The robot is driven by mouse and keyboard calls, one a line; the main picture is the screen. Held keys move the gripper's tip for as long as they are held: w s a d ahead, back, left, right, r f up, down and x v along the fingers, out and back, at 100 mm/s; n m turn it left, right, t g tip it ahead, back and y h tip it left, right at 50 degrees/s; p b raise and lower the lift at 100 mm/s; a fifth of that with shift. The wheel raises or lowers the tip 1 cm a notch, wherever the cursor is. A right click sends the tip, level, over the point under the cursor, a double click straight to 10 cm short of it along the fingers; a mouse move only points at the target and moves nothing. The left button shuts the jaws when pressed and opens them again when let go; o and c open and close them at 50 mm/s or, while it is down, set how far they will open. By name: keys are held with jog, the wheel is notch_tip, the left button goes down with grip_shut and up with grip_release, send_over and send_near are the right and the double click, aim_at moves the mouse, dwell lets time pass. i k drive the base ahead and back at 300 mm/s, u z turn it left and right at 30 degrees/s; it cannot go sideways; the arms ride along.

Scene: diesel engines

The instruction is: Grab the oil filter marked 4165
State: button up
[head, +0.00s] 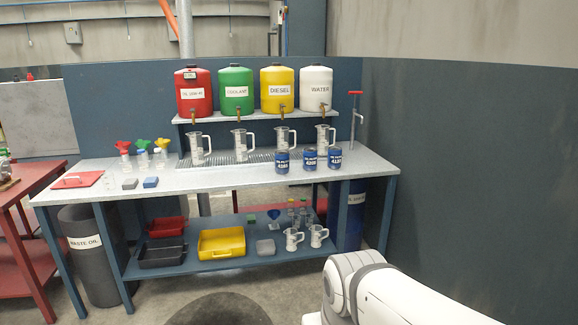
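Three blue oil filters with white labels stand upright in a row on the workbench (225,177), right of its middle. The left filter (282,162) has a label that seems to read 4165, but the print is small and blurred. The middle filter (310,160) and the right filter (335,158) carry other numbers that I cannot read surely. The filters stand close together, a little apart. My arm shows at the lower right, away from the bench; my gripper is out of view.
Measuring jugs (239,145) stand behind the filters, below red, green, yellow and white tanks (234,90) on a shelf. Funnels (142,146) and a red board (77,180) are at the left. The lower shelf holds trays (222,243). A dark wall (470,180) closes the right side.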

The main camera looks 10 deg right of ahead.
aim_at(282, 157)
jog(key=z, duration=0.4)
jog(key=i, duration=1)
jog(key=u, duration=0.5)
jog(key=k, duration=1)
jog(key=z, duration=0.5)
jog(key=i, duration=1)
jog(key=z, duration=0.05)
